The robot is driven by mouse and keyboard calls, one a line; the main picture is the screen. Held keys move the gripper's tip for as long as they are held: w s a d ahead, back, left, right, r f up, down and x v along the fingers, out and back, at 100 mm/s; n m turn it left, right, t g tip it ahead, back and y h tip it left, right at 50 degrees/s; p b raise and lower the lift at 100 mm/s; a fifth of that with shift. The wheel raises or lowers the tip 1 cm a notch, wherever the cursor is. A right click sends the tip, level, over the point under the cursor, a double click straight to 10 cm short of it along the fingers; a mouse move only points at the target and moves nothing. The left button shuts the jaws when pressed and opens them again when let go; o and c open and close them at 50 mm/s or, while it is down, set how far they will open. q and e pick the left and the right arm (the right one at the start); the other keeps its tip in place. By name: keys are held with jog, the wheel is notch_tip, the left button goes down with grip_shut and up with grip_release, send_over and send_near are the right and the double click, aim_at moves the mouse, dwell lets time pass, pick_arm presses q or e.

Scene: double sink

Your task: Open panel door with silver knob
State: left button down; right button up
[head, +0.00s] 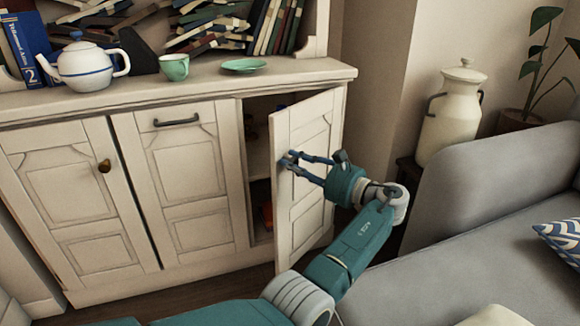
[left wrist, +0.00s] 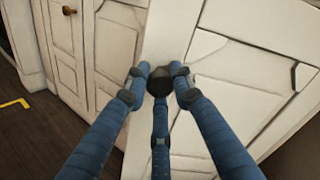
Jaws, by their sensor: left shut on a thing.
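The white panel door (head: 308,130) at the right end of the cabinet stands partly open, swung out toward me. Its dark interior shows in the gap on its left side. My left gripper (head: 290,160) has its blue fingers closed at the free edge of this door, on its knob. In the left wrist view the knob (left wrist: 160,83) looks dark grey and sits between the fingertips. The door's panel (left wrist: 235,90) fills the right side of the wrist view. My right gripper is not in view.
The cabinet's left door has a brown knob (head: 104,166) and the middle one a dark bar handle (head: 177,121); both are closed. A teapot (head: 86,66), green cup (head: 174,67) and books stand above. A grey sofa (head: 480,190) and milk can (head: 452,115) are at the right.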

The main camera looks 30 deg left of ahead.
pick_arm(q)
jog(key=shift+s+r, duration=0.1)
jog(key=shift+r, duration=0.05)
jog(key=c, duration=1.4)
grip_release()
jog(key=shift+s+r, duration=0.1)
jog(key=shift+c, duration=0.2)
jog(key=shift+d, duration=0.2)
jog(key=s+d, duration=0.1)
jog(key=d, duration=0.6)
jog(key=shift+c, duration=0.5)
